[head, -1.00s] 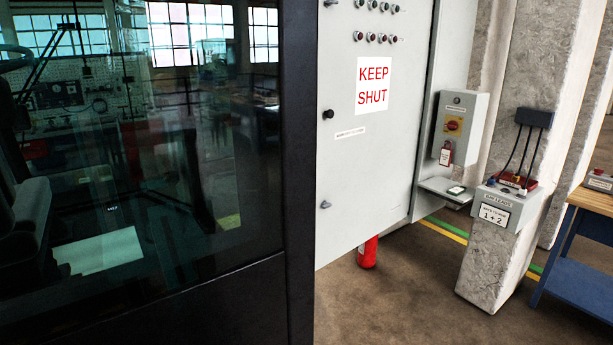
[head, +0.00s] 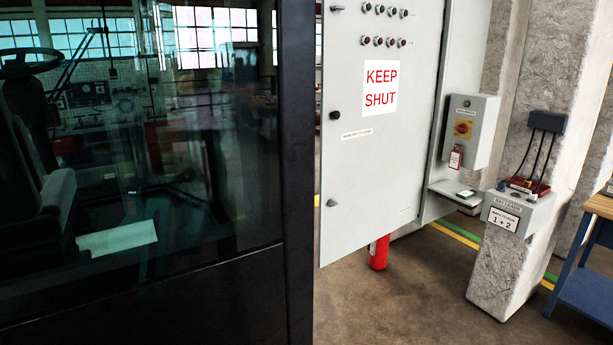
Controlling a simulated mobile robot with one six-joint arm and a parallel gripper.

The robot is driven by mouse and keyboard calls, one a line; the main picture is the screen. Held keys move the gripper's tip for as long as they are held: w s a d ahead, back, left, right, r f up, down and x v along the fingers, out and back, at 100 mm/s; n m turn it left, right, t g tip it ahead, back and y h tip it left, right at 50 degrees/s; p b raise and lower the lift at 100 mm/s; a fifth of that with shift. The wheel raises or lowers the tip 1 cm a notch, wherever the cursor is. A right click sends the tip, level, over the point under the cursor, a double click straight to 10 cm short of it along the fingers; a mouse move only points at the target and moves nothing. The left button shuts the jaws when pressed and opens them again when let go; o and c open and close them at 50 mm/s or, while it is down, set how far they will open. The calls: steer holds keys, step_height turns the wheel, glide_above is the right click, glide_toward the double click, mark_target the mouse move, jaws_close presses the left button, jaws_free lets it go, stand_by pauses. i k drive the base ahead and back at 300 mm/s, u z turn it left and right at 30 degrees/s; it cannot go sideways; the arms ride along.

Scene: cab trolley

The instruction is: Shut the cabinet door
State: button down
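The cabinet door (head: 375,180) is a pale grey metal panel right of centre in the head view. It carries a white sign with red letters reading KEEP SHUT (head: 379,88), rows of small knobs and lamps near the top, and dark catches along its left edge. It appears to stand swung out from the grey cabinet (head: 450,110) behind its right edge. The cabinet's inside is hidden. My gripper is not in view.
A dark-framed glass cab (head: 298,180) fills the left side, close in front. A red extinguisher (head: 379,252) stands behind the door's bottom. Floor between is clear.

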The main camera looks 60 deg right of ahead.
mark_target(377, 100)
steer(key=u, duration=0.65)
steer(key=k, duration=0.55)
steer(key=u, duration=2.15)
steer(key=k, duration=0.15)
steer(key=z, duration=3.45)
